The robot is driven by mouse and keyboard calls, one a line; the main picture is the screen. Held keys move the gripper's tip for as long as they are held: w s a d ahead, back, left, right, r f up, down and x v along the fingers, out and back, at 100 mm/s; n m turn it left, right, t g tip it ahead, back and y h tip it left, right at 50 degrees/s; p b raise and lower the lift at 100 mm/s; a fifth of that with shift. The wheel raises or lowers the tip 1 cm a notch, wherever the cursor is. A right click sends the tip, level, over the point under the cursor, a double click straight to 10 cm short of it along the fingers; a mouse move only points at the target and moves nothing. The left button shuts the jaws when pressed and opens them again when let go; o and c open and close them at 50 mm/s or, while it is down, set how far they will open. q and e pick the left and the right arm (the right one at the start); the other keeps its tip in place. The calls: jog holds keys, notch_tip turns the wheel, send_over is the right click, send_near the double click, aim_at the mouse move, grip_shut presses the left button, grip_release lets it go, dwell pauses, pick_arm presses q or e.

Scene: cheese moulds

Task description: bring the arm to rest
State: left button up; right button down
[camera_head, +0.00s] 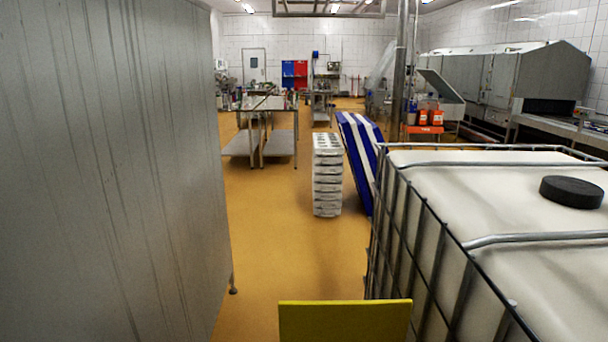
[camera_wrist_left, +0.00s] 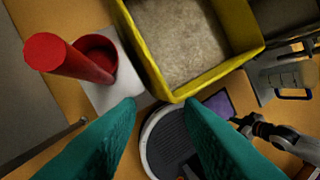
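My left gripper (camera_wrist_left: 161,104) shows in the left wrist view as two teal fingers spread apart with nothing between their tips. Beyond the fingers is a yellow crate (camera_wrist_left: 157,72) with a beige inside. To the left, a red cylinder (camera_wrist_left: 68,60) leans out over a red round cup (camera_wrist_left: 103,50) on a white plate (camera_wrist_left: 122,85); whether the two touch is unclear. Neither gripper shows in the head view.
In the head view, a grey metal wall (camera_head: 105,170) stands close on the left and a caged white tank (camera_head: 480,190) on the right. A yellow panel (camera_head: 345,320) is at the bottom. A white stack (camera_head: 327,175) and blue-white panel (camera_head: 362,155) stand ahead. Orange floor (camera_head: 270,220) lies between.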

pick_arm(q)
jog(key=s+a+r+n+t+y, duration=0.2)
jog(key=s+a+r+n+y, duration=0.15)
jog(key=s+a, duration=0.9)
jog(key=s+d+f+g+b, duration=0.1)
jog(key=s+f+b, duration=0.1)
jog(key=f, duration=1.3)
jog(key=s+d+f+b, duration=0.1)
jog(key=s+f+b, duration=0.1)
jog(key=f, duration=1.4)
jog(key=s+a+f+g+b, duration=0.1)
jog(key=s+a+f+b, duration=0.1)
jog(key=s+f, duration=1.3)
jog(key=shift+a+f, duration=0.45)
jog(key=shift+f, duration=0.2)
jog(key=shift+s+m, duration=0.1)
jog(key=shift+m, duration=0.15)
